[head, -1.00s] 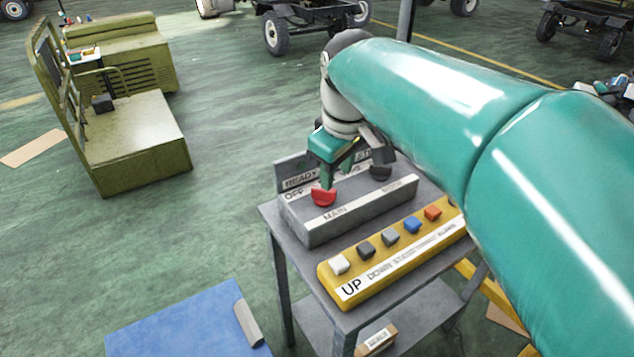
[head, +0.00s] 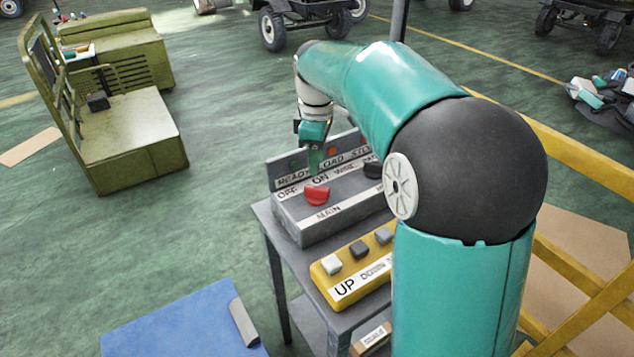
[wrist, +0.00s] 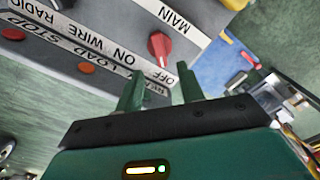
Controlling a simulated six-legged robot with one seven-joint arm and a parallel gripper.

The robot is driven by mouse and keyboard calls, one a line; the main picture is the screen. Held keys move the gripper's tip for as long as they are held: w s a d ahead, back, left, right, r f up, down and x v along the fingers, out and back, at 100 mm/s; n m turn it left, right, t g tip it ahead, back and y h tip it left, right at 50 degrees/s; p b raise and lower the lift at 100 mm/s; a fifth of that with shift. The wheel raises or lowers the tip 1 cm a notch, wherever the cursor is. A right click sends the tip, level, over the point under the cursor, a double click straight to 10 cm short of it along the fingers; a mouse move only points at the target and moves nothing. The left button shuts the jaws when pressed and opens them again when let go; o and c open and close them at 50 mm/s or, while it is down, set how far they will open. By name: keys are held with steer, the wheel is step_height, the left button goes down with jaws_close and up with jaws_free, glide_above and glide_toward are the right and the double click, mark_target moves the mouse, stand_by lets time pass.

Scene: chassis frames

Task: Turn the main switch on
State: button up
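The main switch is a red knob (head: 317,196) on a grey box (head: 335,214) labelled MAIN, with OFF and ON marked behind it. In the wrist view the red knob (wrist: 160,46) shows beyond my fingertips, its narrow end toward the OFF label (wrist: 156,76). My gripper (head: 315,163) is above the back of the box, near the ON label (head: 320,180). In the wrist view my gripper (wrist: 160,69) is open, with nothing between its fingers, and looks apart from the knob.
A dark second knob (head: 373,169) sits right of the red one, partly hidden by my arm. An upright READY/LOAD/STOP panel (head: 284,166) stands behind the box. A yellow button box (head: 345,290) is in front on the grey table (head: 262,212). Open green floor lies left.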

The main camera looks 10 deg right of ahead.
mark_target(317, 187)
step_height(317, 187, down, 8)
steer(key=shift+r, duration=0.1)
jaws_close()
